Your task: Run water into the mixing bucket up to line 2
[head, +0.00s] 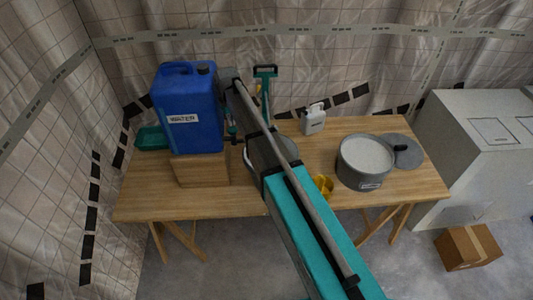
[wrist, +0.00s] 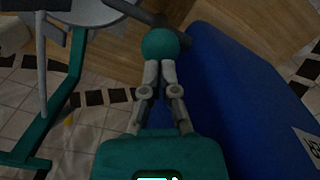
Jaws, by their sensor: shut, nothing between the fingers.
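The blue water container (head: 187,110), labelled WATER, stands on a wooden block (head: 202,168) at the table's left. It also fills the right of the wrist view (wrist: 235,85). A teal ball-shaped knob (wrist: 160,43) on a dark bar sits beside it, seemingly part of its tap. My gripper (wrist: 160,70) is shut, its fingertips at or against the knob, not around it; contact is unclear. A grey round vessel (head: 285,146), probably the mixing bucket, is mostly hidden behind my arm. A pale round surface shows in the wrist view (wrist: 95,10). Its lines and water level cannot be seen.
A grey labelled tub (head: 365,178) with pale contents stands at the table's right, beside a grey lid (head: 405,145). A white jug (head: 313,120), a yellow item (head: 323,187) and a teal-handled tool (head: 264,72) are nearby. A cardboard box (head: 467,247) lies on the floor.

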